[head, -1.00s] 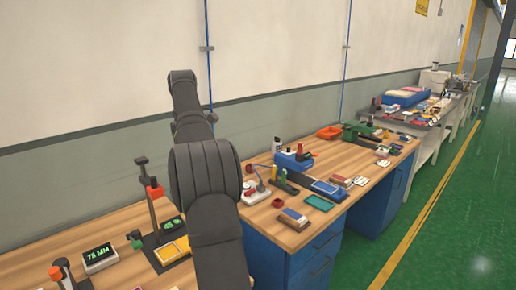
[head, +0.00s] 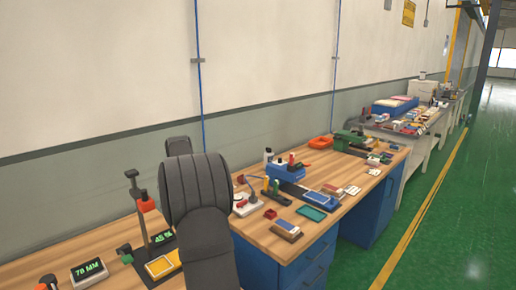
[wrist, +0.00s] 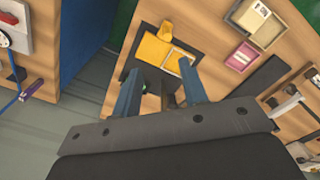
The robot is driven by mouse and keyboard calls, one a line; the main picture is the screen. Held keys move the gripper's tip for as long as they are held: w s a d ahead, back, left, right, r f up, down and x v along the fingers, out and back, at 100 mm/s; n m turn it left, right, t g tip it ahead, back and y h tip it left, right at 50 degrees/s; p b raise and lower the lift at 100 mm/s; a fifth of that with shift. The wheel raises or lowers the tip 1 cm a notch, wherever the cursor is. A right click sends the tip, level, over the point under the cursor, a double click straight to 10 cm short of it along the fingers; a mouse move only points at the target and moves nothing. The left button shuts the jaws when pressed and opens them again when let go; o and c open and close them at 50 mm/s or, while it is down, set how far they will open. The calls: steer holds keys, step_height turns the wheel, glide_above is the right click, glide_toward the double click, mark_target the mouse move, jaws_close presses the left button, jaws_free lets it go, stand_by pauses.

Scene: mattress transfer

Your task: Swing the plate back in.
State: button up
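In the wrist view a flat yellow plate (wrist: 149,53) lies beside a yellow-rimmed frame (wrist: 178,62) with a pale inside, above a dark base. The plate appears swung out to the left of the frame. A small yellow knob (wrist: 166,30) stands at the plate's far edge. My gripper (wrist: 160,70) is open, its two blue-grey fingers well apart near the plate and frame, with no hold on them visible. A dark part with a green spot shows between the fingers. In the head view my arm hides the gripper; a yellow fixture part (head: 163,265) shows left of the arm.
In the wrist view, small boxes (wrist: 241,56) lie to the right.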

steer(key=shift+f, duration=0.1)
steer(key=o, duration=1.3)
steer(key=shift+s+a, duration=0.1)
steer(key=shift+a, duration=0.05)
steer(key=s+a+m+t, duration=0.1)
steer(key=s+a+m, duration=0.1)
steer(key=s+a+m+t, duration=0.1)
steer(key=s+a+m, duration=0.1)
steer(key=s+m, duration=0.1)
steer(key=s+a+m+t+y, duration=0.1)
steer(key=s+a+m, duration=0.1)
steer(key=m, duration=0.1)
steer(key=shift+s+f+t, duration=0.2)
steer(key=shift+f+t, duration=0.1)
steer(key=shift+t, duration=0.1)
steer(key=shift+m, duration=0.4)
steer(key=x, duration=1)
steer(key=shift+s+a, duration=0.25)
steer(key=shift+r, duration=0.15)
steer(key=v, duration=0.9)
steer(key=shift+s+d+r, duration=0.1)
steer(key=shift+s+r, duration=0.15)
steer(key=shift+s, duration=0.1)
